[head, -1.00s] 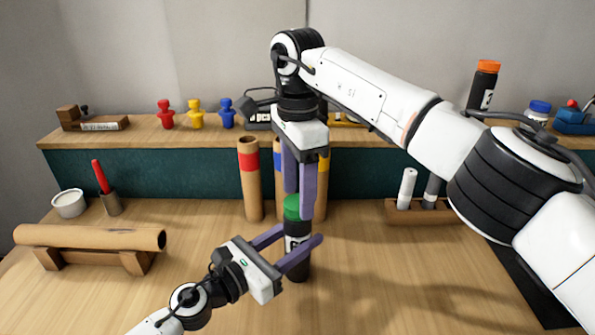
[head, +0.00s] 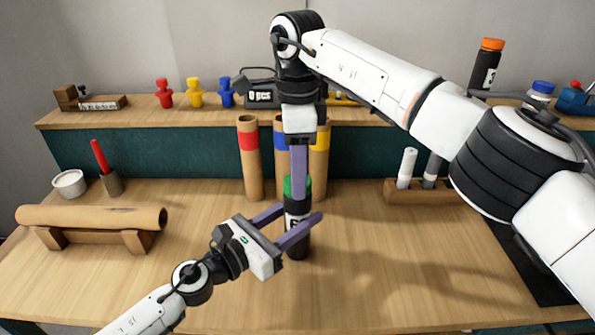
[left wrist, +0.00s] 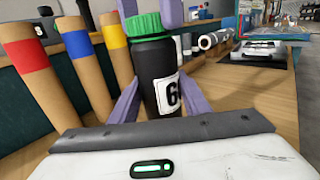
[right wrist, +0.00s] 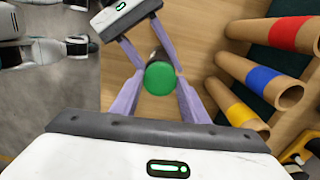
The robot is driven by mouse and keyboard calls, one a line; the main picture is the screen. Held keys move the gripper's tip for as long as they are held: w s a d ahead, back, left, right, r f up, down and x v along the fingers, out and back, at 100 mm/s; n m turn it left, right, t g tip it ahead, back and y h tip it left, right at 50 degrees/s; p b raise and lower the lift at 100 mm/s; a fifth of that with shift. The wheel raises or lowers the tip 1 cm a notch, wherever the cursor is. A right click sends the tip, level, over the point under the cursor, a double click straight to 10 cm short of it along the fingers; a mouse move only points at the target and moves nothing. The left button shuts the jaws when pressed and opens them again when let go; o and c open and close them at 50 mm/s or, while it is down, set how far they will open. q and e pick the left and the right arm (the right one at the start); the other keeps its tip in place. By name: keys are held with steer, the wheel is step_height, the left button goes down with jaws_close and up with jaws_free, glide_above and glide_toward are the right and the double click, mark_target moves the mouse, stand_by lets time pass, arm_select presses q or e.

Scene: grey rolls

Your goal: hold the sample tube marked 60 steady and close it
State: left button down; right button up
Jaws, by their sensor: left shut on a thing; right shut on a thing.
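The black sample tube (head: 298,246) stands upright on the bench with a green cap (head: 288,187) on top. Its white label shows a 6 in the left wrist view (left wrist: 172,94); the rest is out of sight around the side. My left gripper (head: 300,213) is shut on the tube's body. My right gripper (head: 299,192) comes down from above and is shut on the green cap, which the right wrist view shows from the top (right wrist: 160,78). I cannot tell how tightly the cap sits.
Cardboard rolls with red (head: 249,160), blue (head: 280,137) and yellow bands (head: 319,165) stand close behind the tube. A cardboard roll lies on a wooden cradle (head: 136,241) at left. A wooden holder (head: 425,192) with markers is at right. The front bench is clear.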

steer(key=m, duration=0.4)
steer(key=shift+m, duration=0.3)
steer(key=m, duration=1)
steer(key=shift+m, duration=0.3)
steer(key=o, duration=1.2)
step_height(320, 180, up, 8)
steer(key=shift+f, duration=0.25)
